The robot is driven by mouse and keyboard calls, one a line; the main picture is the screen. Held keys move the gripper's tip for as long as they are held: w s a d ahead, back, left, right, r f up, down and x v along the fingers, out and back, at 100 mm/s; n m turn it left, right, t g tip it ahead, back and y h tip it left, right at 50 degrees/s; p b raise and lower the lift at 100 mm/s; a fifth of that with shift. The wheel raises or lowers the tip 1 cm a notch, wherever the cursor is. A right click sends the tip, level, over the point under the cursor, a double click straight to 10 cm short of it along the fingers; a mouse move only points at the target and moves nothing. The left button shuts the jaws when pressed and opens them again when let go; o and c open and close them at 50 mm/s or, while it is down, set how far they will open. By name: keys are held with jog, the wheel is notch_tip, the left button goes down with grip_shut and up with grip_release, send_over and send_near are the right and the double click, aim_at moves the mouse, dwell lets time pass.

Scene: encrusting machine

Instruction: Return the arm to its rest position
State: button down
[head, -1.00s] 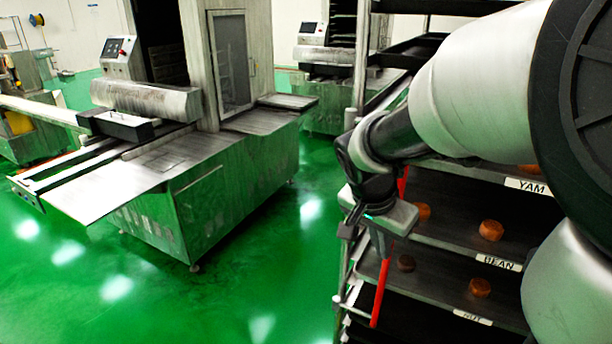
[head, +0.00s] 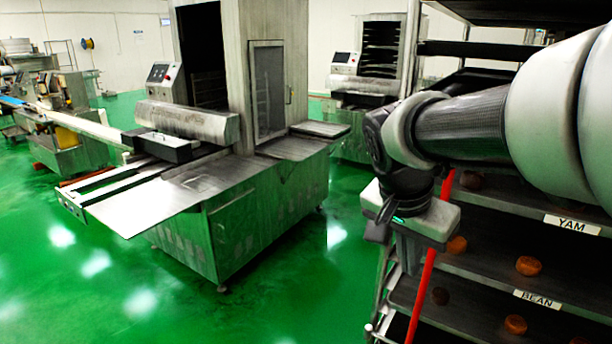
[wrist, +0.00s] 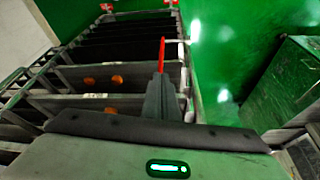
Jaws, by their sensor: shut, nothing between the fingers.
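In the head view my arm reaches in from the right, and the gripper body hangs down in front of the shelf rack's left side.
A rack (head: 480,283) with trays labelled YAM and BEAN holds several round orange and brown cakes (head: 528,265). A large steel machine (head: 265,205) stands left of the rack. Open green floor (head: 300,290) lies between them. Other machines stand farther back.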

jog(key=s+a+n+t+y+p, duration=0.1)
jog(key=s+a+n+t+y, duration=0.15)
jog(key=s+n, duration=0.25)
jog(key=s+a+n+t+y, duration=0.1)
jog(key=s+a+n, duration=0.2)
jog(key=s+n, duration=0.25)
notch_tip(320, 180, up, 13)
jog(key=p, duration=1.2)
jog(key=shift+m+g+p, duration=0.3)
jog(key=shift+m+g, duration=0.05)
jog(key=shift+s, duration=0.1)
